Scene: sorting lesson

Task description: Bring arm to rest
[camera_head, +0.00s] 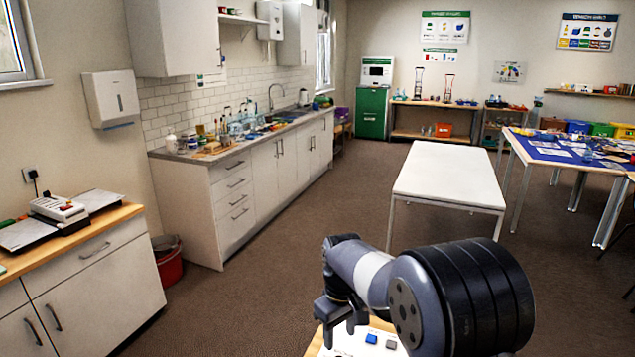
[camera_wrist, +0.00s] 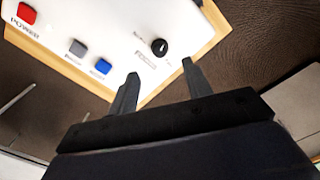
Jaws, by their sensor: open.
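My gripper (camera_wrist: 159,82) is open, with its two dark fingers apart and nothing between them in the wrist view. It is over or near the edge of a white panel (camera_wrist: 110,30) with a wooden border. In the head view my arm reaches out at the bottom right, with my gripper (camera_head: 335,312) pointing down beside the same panel (camera_head: 345,343). The panel carries a red power button (camera_wrist: 26,13), a grey button (camera_wrist: 77,47), a blue button (camera_wrist: 102,66) and a black knob (camera_wrist: 159,47). Whether the fingers touch the panel I cannot tell.
A bare white table (camera_head: 450,175) stands ahead. A blue-topped table (camera_head: 545,150) with papers and coloured bins is at the right. A cluttered counter (camera_head: 225,157) runs along the left wall, with a red bin (camera_head: 168,264) at its near end. Brown floor (camera_head: 235,305) between is clear.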

